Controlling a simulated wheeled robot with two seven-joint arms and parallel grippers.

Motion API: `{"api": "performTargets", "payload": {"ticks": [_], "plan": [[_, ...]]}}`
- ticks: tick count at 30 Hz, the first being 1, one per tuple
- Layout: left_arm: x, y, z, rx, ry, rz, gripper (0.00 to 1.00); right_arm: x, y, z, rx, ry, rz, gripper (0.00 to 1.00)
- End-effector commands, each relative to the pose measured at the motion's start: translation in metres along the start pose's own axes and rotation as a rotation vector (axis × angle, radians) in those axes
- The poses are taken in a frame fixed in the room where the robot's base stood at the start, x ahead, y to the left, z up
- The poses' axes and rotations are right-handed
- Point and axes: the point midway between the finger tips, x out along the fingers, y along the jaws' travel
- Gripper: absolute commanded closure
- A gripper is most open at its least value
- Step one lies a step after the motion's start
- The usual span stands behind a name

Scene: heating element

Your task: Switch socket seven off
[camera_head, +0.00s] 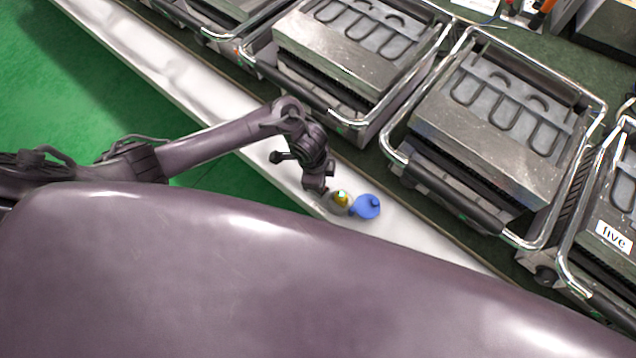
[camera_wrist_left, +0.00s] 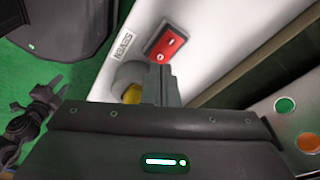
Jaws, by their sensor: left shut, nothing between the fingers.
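The red rocker switch (camera_wrist_left: 166,43) sits in a dark frame on the white strip beside the label SEVEN (camera_wrist_left: 125,38) in the left wrist view. My left gripper (camera_wrist_left: 158,70) is shut and empty; its fingertips overlap the switch's lower end, and I cannot tell whether they touch it. A grey round socket with a yellow inside (camera_wrist_left: 131,93) is partly hidden behind the fingers. In the head view my left gripper (camera_head: 322,192) is beside this socket (camera_head: 341,200), whose blue round lid (camera_head: 367,206) stands open. The switch is hidden there.
Several metal contact grills with tubular handles stand on the dark bench behind the white strip (camera_head: 420,240); one (camera_head: 495,125) is close to the socket. A label "five" (camera_head: 613,235) marks the right one. Green (camera_wrist_left: 284,105) and orange (camera_wrist_left: 308,143) round lights show in the wrist view.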

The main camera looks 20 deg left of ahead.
Motion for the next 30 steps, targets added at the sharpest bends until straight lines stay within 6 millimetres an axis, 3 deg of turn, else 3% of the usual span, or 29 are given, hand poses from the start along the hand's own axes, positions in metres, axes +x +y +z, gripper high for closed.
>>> {"api": "performTargets", "payload": {"ticks": [30], "plan": [[0.0079, 0.0002, 0.0011, 0.000, 0.000, 0.000, 1.00, 0.0058, -0.0001, 0.0007, 0.000, 0.000, 0.000, 0.64]]}}
